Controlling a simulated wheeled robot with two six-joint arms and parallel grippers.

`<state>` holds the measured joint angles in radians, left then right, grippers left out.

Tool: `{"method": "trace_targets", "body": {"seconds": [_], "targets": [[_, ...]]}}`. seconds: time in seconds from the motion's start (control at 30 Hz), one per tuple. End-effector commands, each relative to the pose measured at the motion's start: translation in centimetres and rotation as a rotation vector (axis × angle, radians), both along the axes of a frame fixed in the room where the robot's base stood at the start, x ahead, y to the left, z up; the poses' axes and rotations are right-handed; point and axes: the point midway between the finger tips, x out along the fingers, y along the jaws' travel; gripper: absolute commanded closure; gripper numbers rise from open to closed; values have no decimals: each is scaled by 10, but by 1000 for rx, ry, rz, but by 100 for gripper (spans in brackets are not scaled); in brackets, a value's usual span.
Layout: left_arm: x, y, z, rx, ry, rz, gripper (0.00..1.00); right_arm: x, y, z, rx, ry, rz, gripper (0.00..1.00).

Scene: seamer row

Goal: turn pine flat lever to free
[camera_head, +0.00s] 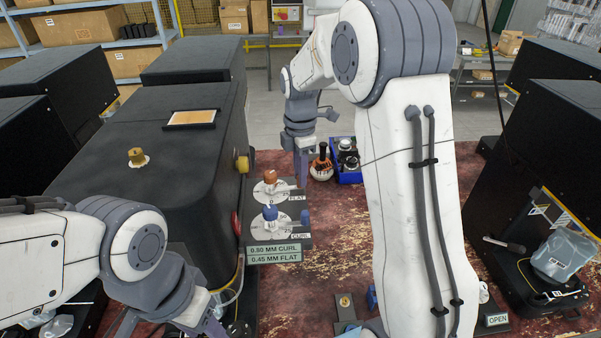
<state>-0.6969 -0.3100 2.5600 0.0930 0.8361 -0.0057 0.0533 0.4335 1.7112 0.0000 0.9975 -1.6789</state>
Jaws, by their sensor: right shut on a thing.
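The flat dial (262,195), a pale round plate with a copper-coloured hub (270,177), stands beside the "FLAT" label in the middle of the view. My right gripper (302,178) comes down from above at the dial's right edge and is shut on the flat lever's end, which its fingers hide. The lever's exact angle is hard to tell. Nearer stands the curl dial (283,229) with a blue hub and a blue lever knob (304,217). My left gripper (208,327) is low at the left, cut by the bottom edge; its fingers are unclear.
A sign (275,252) reads "0.80 MM CURL, 0.45 MM FLAT". A black machine (150,150) stands left of the dials. An orange-and-white object with a black handle (322,165) and a blue bin (347,176) stand just right of my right gripper.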

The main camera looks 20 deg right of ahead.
Motion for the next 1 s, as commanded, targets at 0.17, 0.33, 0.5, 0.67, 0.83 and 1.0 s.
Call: {"method": "trace_targets", "body": {"seconds": [0.17,0.33,0.5,0.67,0.83,1.0], "targets": [[0,0,8,0,0,-1,50,9,-2,2,0,-1,117,100],[0,0,14,0,0,-2,50,20,-2,3,-1,-1,264,100],[0,0,20,0,0,-3,50,31,0,3,-1,-2,408,100],[0,0,25,0,0,-3,50,39,2,2,0,-2,528,100],[0,0,28,0,0,-2,50,45,4,2,0,-3,626,100],[0,0,30,0,0,-2,50,49,6,2,-1,-3,690,100]]}}
